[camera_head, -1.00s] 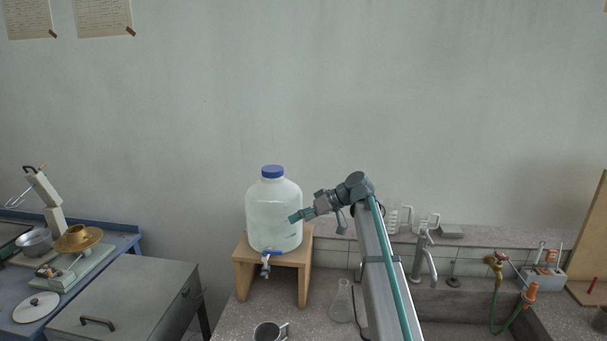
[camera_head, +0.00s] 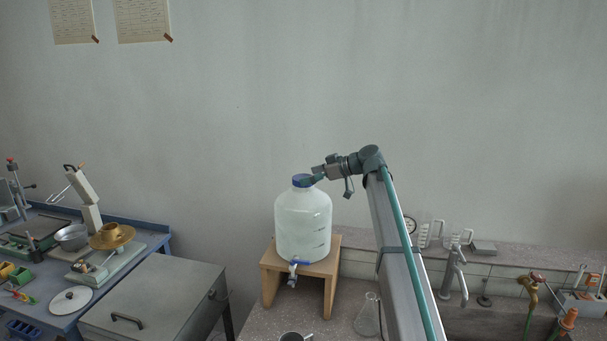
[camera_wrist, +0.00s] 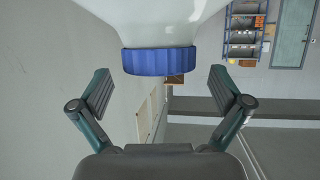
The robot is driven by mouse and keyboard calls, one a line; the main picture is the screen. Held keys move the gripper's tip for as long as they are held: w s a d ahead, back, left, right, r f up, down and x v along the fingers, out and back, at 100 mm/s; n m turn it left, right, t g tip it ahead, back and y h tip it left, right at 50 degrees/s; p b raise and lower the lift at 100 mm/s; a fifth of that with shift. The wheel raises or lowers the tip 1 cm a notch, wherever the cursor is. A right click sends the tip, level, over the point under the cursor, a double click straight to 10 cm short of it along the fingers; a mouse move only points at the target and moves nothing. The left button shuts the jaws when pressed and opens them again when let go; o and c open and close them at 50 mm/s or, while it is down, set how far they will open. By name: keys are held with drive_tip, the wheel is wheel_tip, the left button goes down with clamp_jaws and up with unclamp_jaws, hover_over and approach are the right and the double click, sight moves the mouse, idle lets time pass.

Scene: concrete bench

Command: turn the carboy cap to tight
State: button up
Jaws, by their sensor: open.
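The carboy (camera_head: 303,226) is a translucent white jug standing upright on a wooden stand (camera_head: 270,282). Its blue ribbed cap (camera_head: 299,181) sits on the neck at the top. My gripper (camera_head: 312,180) is at cap height in the head view, at the cap's right side and partly in front of it. In the wrist view the carboy appears upside down, with the blue cap (camera_wrist: 158,61) ahead and between my two spread fingers (camera_wrist: 162,92). The fingers are open, with a visible gap on each side of the cap. The cap's tightness cannot be told.
A glass flask (camera_head: 368,318) and a metal cup (camera_head: 296,337) stand on the bench below. A faucet (camera_head: 452,272) and sink lie to the right. The space above the carboy is clear.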

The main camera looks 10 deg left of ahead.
drive_tip(key=shift+p+x, duration=0.3)
drive_tip(key=shift+x, duration=0.95)
drive_tip(key=shift+f, duration=0.1)
drive_tip(key=shift+c, duration=0.3)
drive_tip(key=c, duration=1.1)
